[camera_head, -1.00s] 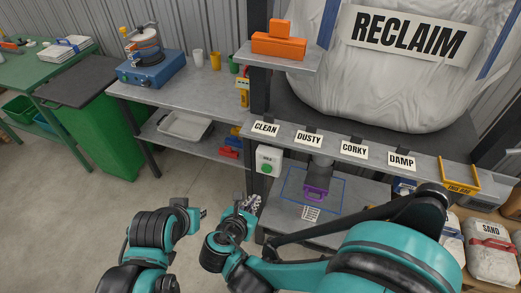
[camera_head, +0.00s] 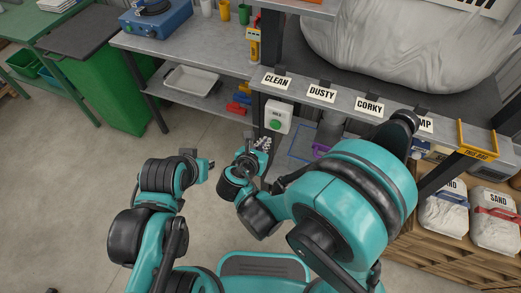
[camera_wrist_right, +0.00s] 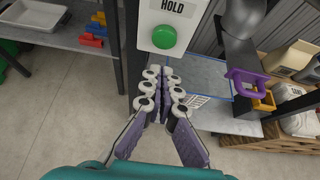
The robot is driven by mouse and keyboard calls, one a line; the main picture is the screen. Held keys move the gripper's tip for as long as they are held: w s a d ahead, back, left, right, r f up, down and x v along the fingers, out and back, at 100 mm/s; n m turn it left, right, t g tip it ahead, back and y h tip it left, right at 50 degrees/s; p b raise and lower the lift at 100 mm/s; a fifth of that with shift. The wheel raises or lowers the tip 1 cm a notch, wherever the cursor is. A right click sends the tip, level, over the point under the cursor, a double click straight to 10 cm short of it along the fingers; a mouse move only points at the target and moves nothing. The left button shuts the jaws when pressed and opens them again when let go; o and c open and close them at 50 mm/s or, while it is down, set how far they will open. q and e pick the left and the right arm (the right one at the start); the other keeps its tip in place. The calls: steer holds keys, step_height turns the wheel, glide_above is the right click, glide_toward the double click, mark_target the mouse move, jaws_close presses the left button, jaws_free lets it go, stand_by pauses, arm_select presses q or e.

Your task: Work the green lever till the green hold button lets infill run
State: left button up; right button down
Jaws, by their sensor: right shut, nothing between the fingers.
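The green hold button (camera_head: 275,125) is on a white box marked HOLD (camera_head: 279,108), fixed to the dark post below the CLEAN label. In the right wrist view the button (camera_wrist_right: 164,38) stands just beyond my fingertips, apart from them. My right gripper (camera_head: 264,144) is shut and empty, just below and in front of the box; its fingers also show in the right wrist view (camera_wrist_right: 165,92). My left gripper (camera_head: 207,165) is to the left over the floor, its jaws too small to read. I can make out no green lever; a purple handle (camera_wrist_right: 246,86) shows at the grey spout.
A shelf edge carries labels CLEAN (camera_head: 276,80), DUSTY (camera_head: 321,93) and CORKY (camera_head: 369,104); my right arm partly covers DAMP. A lower shelf (camera_wrist_right: 200,75) has a blue outline. Sand bags (camera_head: 494,224) stand at right. The floor (camera_head: 70,200) at left is clear.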

mark_target(275, 127)
steer(key=w, duration=0.1)
steer(key=w+d+f, duration=0.1)
steer(key=w, duration=0.1)
steer(key=w+b, duration=0.1)
steer(key=w, duration=0.1)
steer(key=shift+d+f, duration=0.2)
steer(key=shift+d, duration=0.2)
steer(key=shift+w+d+r, duration=0.1)
steer(key=shift+w, duration=0.35)
